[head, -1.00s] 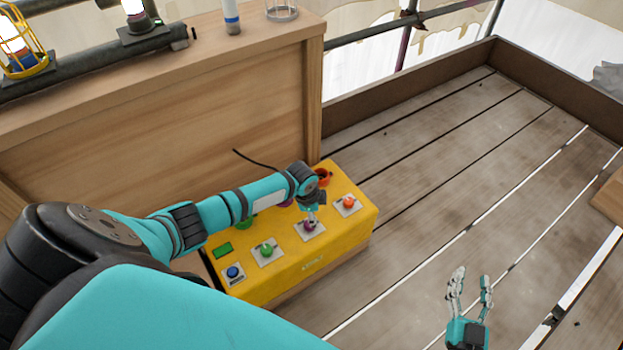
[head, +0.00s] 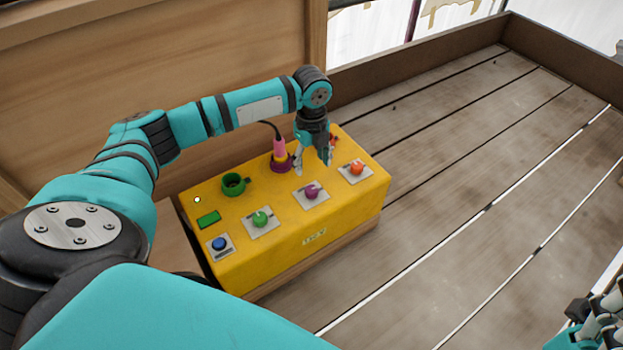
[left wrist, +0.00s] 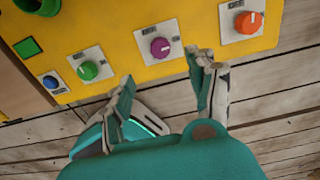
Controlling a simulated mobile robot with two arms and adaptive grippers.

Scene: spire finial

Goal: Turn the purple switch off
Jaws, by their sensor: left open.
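The purple switch (head: 312,192) is a round knob on a pale square plate on the yellow box, between the green knob (head: 260,219) and the orange knob (head: 357,168). It also shows in the left wrist view (left wrist: 160,47), with a light mark on its face. My left gripper (head: 313,170) is open and empty above the box, just behind and above the purple switch and apart from it. In the left wrist view its fingers spread below the purple plate. My right gripper (head: 600,325) is partly in view at the lower right corner; its fingers are cut off.
The yellow box (head: 350,214) also bears a blue button (head: 219,243), a green socket (head: 233,184) and a pink plug (head: 279,149) with a black cable. A wooden panel (head: 200,60) stands behind. The plank floor to the right is clear.

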